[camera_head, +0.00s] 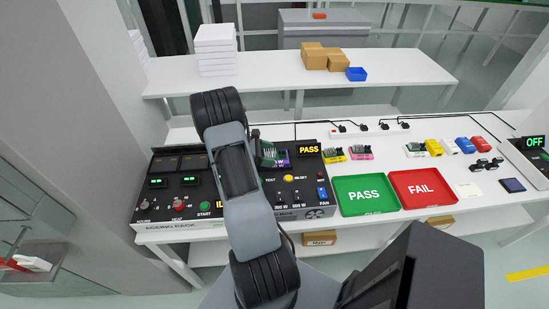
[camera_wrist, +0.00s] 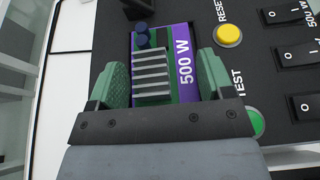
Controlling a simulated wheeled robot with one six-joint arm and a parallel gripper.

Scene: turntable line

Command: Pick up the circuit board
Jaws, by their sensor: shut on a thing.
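The circuit board (camera_wrist: 153,72) has a green surface, grey heatsink fins, blue round parts and a purple base marked 500 W. It sits between the two green fingers of my gripper (camera_wrist: 155,85) in the wrist view, over the black test panel. My gripper is shut on it. In the head view my gripper (camera_head: 268,155) is mostly hidden behind my arm, and the purple edge of the board (camera_head: 283,159) shows just to its right. I cannot tell whether the board touches the panel or is lifted.
The black panel (camera_head: 318,180) has a lit PASS display, a yellow button and switches. Right of it are other boards (camera_head: 360,153), the green PASS tray (camera_head: 364,209) and the red FAIL tray (camera_head: 448,204). White boxes (camera_head: 216,50) stand on the back shelf.

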